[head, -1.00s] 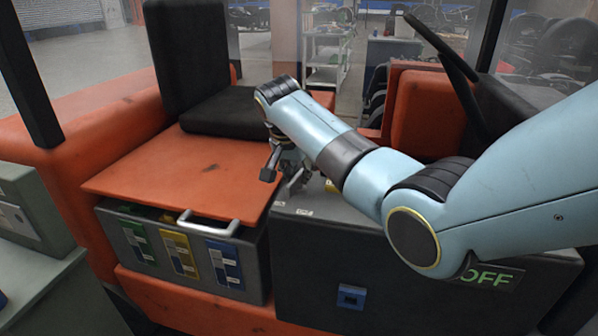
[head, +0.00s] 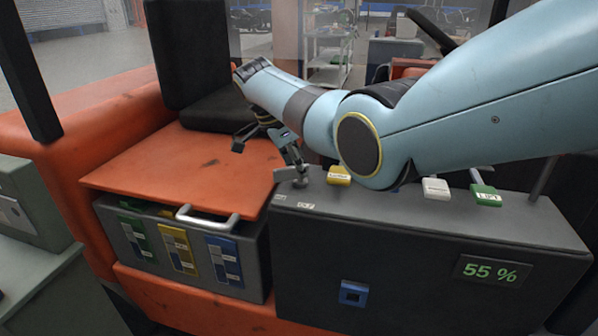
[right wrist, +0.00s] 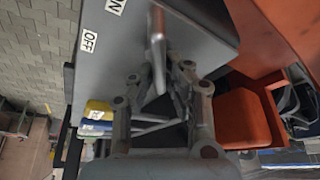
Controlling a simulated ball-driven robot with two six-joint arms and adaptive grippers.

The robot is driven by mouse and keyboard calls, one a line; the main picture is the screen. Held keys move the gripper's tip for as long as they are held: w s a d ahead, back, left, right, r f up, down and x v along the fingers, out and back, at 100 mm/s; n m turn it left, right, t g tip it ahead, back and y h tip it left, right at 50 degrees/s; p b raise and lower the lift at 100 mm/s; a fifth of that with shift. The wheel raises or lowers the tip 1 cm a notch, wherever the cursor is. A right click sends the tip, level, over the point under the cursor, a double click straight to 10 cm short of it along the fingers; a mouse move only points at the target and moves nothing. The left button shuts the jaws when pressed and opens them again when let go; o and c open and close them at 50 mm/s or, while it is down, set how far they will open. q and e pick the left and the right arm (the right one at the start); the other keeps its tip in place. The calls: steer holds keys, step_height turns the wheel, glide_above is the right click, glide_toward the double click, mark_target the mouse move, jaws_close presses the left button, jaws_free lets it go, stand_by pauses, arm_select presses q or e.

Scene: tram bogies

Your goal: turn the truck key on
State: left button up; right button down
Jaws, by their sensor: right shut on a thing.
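The dark grey console box (head: 400,235) has small white labels on its top left, which read ON and OFF in the right wrist view (right wrist: 89,40). The grey metal key (right wrist: 156,50) stands up from the console top there. My right gripper (right wrist: 160,78) is shut on the key, with a finger on each side of it. In the head view my right gripper (head: 291,170) reaches down to the console's top left corner, and the key is mostly hidden by the fingers. The console's display (head: 492,271) reads 55 % in green. My left gripper is not in view.
A yellow-tagged control (head: 339,175), a white-tagged one (head: 436,188) and a green LIFT one (head: 486,195) stand on the console top. A blue button (head: 353,293) is on its front. An orange lid (head: 180,165) and black seat (head: 228,122) lie left of it.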

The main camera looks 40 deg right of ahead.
steer(key=shift+m, duration=0.4)
steer(key=c, duration=1.4)
jaws_free()
steer(key=shift+o, duration=0.2)
steer(key=v, duration=1.2)
steer(key=shift+w, duration=0.25)
